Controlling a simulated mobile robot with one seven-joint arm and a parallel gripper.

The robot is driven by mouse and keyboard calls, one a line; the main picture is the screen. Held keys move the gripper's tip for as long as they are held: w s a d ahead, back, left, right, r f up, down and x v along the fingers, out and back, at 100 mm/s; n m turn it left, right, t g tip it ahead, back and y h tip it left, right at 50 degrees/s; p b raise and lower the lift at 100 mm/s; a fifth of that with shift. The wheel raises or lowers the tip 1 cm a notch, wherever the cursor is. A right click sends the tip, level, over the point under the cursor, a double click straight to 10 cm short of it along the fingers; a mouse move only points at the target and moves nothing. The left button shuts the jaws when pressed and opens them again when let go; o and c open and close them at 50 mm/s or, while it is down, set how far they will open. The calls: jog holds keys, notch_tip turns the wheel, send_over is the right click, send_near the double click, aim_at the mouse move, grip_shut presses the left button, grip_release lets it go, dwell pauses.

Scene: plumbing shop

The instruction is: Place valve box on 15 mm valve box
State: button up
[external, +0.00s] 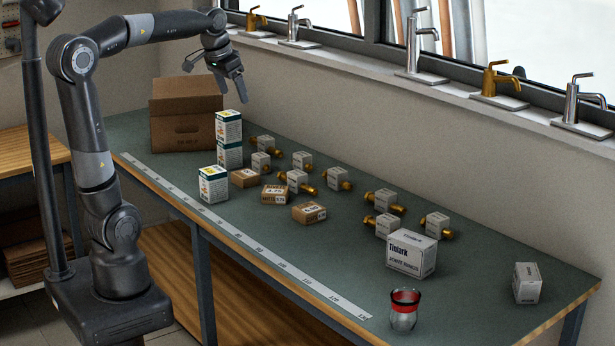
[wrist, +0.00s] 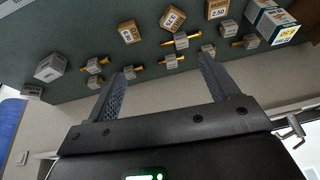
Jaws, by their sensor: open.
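Two white, green and yellow printed boxes are stacked near the back left of the bench in the external view, an upper box (external: 229,126) resting on a lower box (external: 230,156). A third similar box (external: 213,186) stands alone in front of them. Their print is too small to tell which is the 15 mm valve box. White-and-blue printed boxes (wrist: 272,20) also show at the upper right of the wrist view. My gripper (external: 216,82) is open and empty, raised above the stack and apart from it. Its spread fingers (wrist: 160,68) show in the wrist view with nothing between them.
A cardboard carton (external: 184,115) stands left of the stack. Several small grey boxes with brass fittings (external: 338,179) and brown price-marked boxes (external: 309,213) spread rightward. A white Tintark box (external: 410,254), a red-rimmed jar (external: 404,310) and taps on the sill (external: 413,45) are farther right.

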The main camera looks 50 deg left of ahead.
jog(key=s+d+f, duration=0.3)
jog(key=s+f, duration=0.3)
jog(key=s, duration=0.2)
jog(key=s+d+f+t, duration=0.1)
jog(key=s+d+f, duration=0.3)
jog(key=s+f, duration=0.2)
jog(key=shift+s+d+t+h, duration=0.15)
jog(key=shift+s+t+h, duration=0.15)
jog(key=shift+s, duration=0.65)
